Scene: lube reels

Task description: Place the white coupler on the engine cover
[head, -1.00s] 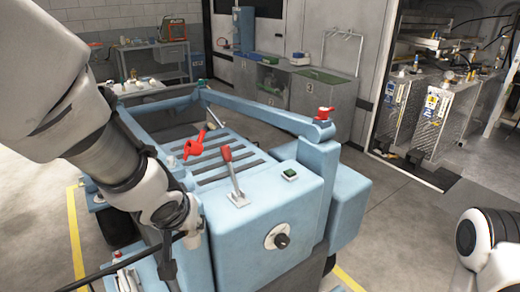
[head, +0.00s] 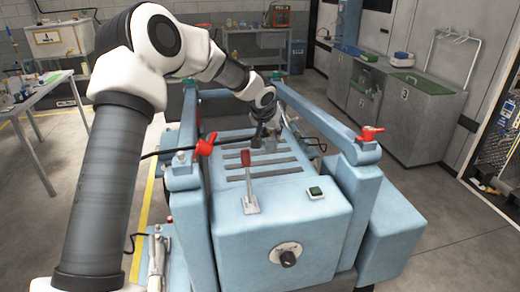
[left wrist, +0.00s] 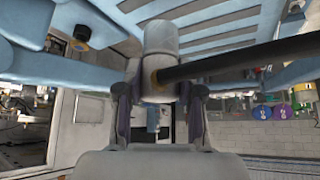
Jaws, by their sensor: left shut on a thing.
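The white coupler (left wrist: 160,38) is a pale grey-white cylinder in the left wrist view, with a dark hose (left wrist: 240,58) running off to the right. My left gripper (left wrist: 158,98) is shut on it, one finger on each side. In the head view, my left gripper (head: 266,138) hangs over the far part of the engine cover (head: 216,168), the blue slotted top of the machine. The coupler is mostly hidden there by the gripper. I cannot tell whether it touches the cover. The slotted cover also shows behind the coupler in the left wrist view (left wrist: 215,22). My right gripper is out of view.
A red-handled lever (head: 248,185) stands at the cover's near edge. Blue rails (head: 318,117) flank the cover. A workbench (head: 45,90) stands at the left, grey cabinets (head: 400,105) at the back right.

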